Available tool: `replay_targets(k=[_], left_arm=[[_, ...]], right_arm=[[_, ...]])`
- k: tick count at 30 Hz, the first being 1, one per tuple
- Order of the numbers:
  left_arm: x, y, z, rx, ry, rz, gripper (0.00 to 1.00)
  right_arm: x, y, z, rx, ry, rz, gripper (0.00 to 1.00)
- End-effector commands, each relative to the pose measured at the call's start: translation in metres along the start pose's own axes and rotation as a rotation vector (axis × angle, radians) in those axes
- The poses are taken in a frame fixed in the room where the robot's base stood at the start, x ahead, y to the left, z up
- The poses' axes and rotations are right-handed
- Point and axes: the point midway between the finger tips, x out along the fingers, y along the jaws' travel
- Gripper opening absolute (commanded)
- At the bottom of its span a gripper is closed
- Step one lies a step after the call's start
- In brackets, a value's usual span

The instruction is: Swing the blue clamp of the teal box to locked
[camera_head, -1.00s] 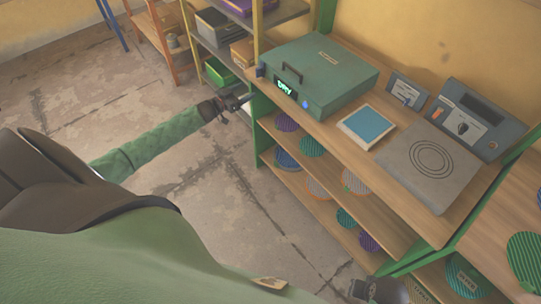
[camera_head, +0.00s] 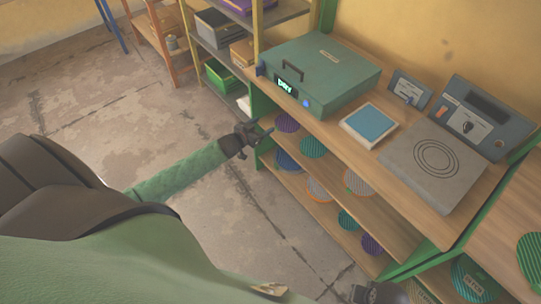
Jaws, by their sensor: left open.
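The teal box (camera_head: 335,68) stands closed on the wooden bench top, with a dark handle on its lid and a lit green display (camera_head: 286,86) on its front. My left gripper (camera_head: 262,131) is open and empty. In the picture it is below the box and the clamp, by the left end of the bench, apart from both. A dark part of what looks like my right gripper (camera_head: 376,293) shows at the bottom edge; its fingers are not clear.
A white tray with a blue panel (camera_head: 370,122), a grey plate with rings (camera_head: 434,165) and a grey control panel (camera_head: 468,118) stand right of the box. Shelves below hold several round coloured discs. A yellow rack (camera_head: 225,40) stands behind left. The floor at left is clear.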

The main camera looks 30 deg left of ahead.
Motion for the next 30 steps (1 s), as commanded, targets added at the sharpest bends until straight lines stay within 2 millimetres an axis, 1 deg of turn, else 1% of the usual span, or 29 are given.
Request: replay_targets(k=[1, 6, 18, 24, 30], left_arm=[[-0.001, 0.008, 0.006, -0.003, -0.010, -0.004, 0.65], [-0.007, 0.028, 0.023, -0.008, -0.054, -0.025, 0.65], [-0.025, 0.074, 0.057, -0.016, -0.158, -0.063, 0.65], [-0.030, 0.087, 0.065, -0.017, -0.190, -0.073, 0.65], [-0.032, 0.090, 0.066, -0.017, -0.199, -0.075, 0.65]], right_arm=[[0.004, 0.000, 0.001, 0.000, 0.000, 0.000, 0.36], [0.010, 0.001, 0.001, 0.000, 0.000, 0.000, 0.36], [0.023, 0.002, 0.003, 0.000, 0.000, 0.000, 0.36], [0.026, 0.002, 0.004, 0.000, 0.000, 0.000, 0.36], [0.027, 0.002, 0.004, 0.000, 0.000, 0.000, 0.36]])
